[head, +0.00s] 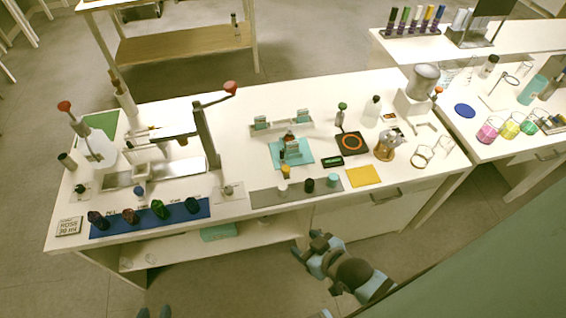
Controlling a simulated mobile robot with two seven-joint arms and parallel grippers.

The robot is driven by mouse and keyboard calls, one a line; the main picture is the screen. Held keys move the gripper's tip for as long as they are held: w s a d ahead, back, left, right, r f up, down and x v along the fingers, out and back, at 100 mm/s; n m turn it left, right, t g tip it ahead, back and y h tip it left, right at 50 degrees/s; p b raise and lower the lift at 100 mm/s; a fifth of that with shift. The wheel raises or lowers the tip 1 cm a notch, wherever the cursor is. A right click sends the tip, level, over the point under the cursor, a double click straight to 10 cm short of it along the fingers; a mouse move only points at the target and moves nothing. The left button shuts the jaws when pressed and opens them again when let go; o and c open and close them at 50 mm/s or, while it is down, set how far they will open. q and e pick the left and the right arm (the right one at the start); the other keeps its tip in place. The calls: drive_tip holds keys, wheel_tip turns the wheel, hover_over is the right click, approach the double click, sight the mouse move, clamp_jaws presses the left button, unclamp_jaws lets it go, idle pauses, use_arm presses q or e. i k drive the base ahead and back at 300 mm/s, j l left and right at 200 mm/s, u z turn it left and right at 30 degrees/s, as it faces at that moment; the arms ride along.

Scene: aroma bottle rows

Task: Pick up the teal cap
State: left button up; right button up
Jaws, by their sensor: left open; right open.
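The teal cap (332,180) stands at the right end of a grey mat (262,198) along the front of the table.
A yellow square (364,176) lies right of the teal cap. A small black display (332,161) and a teal stand (291,153) are behind it. A blue mat (150,222) with several dark bottles lies at left. A moka pot (387,145) and glass rings stand at right.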

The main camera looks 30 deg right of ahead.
sight(333, 179)
drive_tip(key=z, duration=1.3)
drive_tip(key=j+u, duration=0.7)
